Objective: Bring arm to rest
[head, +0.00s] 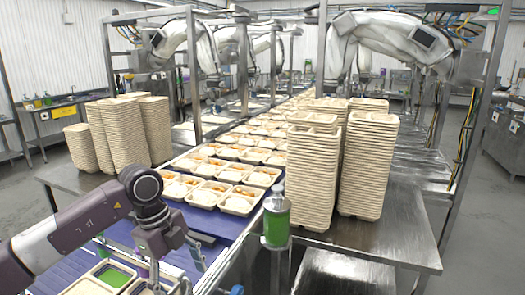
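My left arm comes in from the left, bent at a dark joint, and its gripper (168,272) hangs low over the near end of the blue conveyor (196,222). The gripper points down, close to a tray with a green compartment (115,276). Its fingertips are dark, small and partly lost at the bottom edge, so I cannot tell whether they are open or touch anything. My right gripper is not in view. Filled compartment trays (238,202) stand in rows on the conveyor, holding white and orange food.
Tall stacks of empty trays stand on the right steel table (390,235), with stacks (125,135) also on the left. A green container (277,218) stands on a post beside the conveyor. Other white robot arms (390,38) hang over the line behind metal posts.

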